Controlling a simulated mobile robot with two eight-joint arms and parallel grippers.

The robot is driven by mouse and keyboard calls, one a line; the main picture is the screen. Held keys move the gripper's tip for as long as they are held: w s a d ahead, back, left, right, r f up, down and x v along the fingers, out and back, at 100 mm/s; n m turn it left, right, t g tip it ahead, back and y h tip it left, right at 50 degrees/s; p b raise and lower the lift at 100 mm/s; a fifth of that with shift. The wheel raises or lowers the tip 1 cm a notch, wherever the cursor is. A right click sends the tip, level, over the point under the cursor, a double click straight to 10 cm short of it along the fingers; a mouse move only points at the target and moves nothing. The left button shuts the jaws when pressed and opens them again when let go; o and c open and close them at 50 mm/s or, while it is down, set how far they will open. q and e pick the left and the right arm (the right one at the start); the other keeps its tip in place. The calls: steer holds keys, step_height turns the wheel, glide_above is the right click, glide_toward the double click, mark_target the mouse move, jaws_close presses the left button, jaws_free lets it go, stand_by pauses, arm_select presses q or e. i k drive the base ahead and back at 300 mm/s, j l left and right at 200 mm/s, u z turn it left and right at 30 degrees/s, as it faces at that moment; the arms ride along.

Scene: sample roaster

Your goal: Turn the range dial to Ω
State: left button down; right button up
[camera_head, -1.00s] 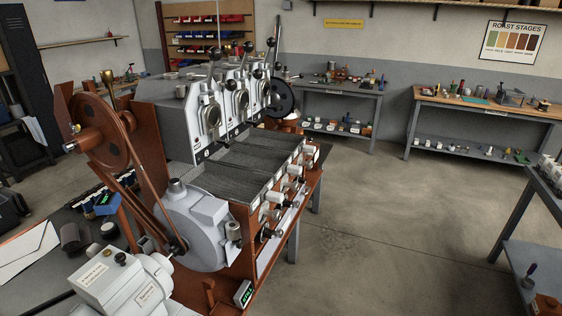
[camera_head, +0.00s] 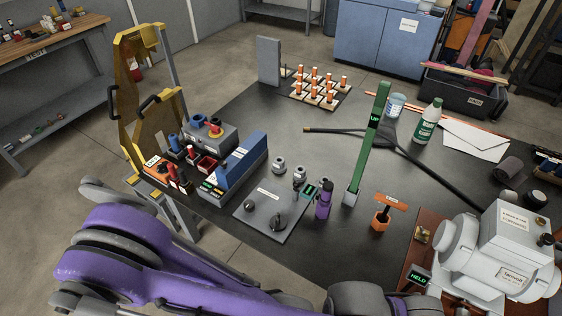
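A flat grey panel (camera_head: 262,190) lies on the dark bench near the middle of the view. It carries two dark round knobs, a larger one (camera_head: 276,220) and a smaller one (camera_head: 249,206). Beside it stands a blue box (camera_head: 237,160) with small green displays at its near end. I cannot read any range marks or an Ω, so I cannot tell which knob is the range dial. My purple arm crosses the bottom of the view, in front of the panel and apart from it. No gripper fingertips show.
A purple bottle (camera_head: 323,203), a green upright bar (camera_head: 369,143) and an orange stand (camera_head: 381,219) are right of the panel. A yellow frame (camera_head: 135,95) and red and black connectors stand left. A grey motor (camera_head: 500,250) is at right. The bench behind is partly clear.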

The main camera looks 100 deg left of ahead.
mark_target(163, 166)
steer(key=u, duration=3.25)
